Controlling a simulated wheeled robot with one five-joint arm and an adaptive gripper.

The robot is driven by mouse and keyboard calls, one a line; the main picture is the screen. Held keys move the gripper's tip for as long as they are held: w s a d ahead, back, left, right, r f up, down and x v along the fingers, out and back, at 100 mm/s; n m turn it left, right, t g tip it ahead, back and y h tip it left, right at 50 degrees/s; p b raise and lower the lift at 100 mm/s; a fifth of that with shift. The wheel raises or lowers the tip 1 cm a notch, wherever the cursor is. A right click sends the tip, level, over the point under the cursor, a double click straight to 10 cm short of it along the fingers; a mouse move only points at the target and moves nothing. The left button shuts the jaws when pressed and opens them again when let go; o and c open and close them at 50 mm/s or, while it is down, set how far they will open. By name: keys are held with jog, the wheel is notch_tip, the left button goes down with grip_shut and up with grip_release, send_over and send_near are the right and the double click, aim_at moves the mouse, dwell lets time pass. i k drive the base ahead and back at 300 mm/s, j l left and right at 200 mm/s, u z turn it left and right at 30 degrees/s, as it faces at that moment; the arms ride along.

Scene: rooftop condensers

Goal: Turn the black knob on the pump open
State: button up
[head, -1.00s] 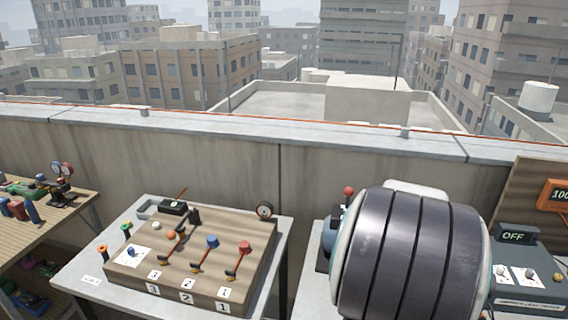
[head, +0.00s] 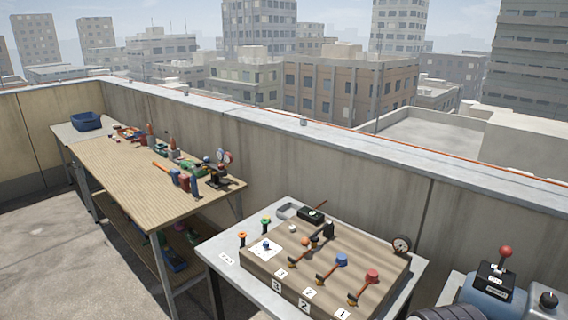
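A blue-grey machine (head: 487,303), which looks like the pump, stands at the lower right of the head view, cut off by the bottom edge. A round black knob (head: 549,299) sits on a pale plate on its right side. A black box with a label and a red-tipped lever (head: 505,252) stands on top of it. The knob's exact setting is too small to tell. My dark ribbed arm part shows at the bottom edge, in front of the machine's lower left. My gripper is out of view.
A long workbench (head: 125,180) with tools and a blue bin (head: 87,122) stands farther left. A parapet (head: 340,165) runs behind.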

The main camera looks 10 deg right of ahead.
aim_at(548, 300)
jog(key=z, duration=2.4)
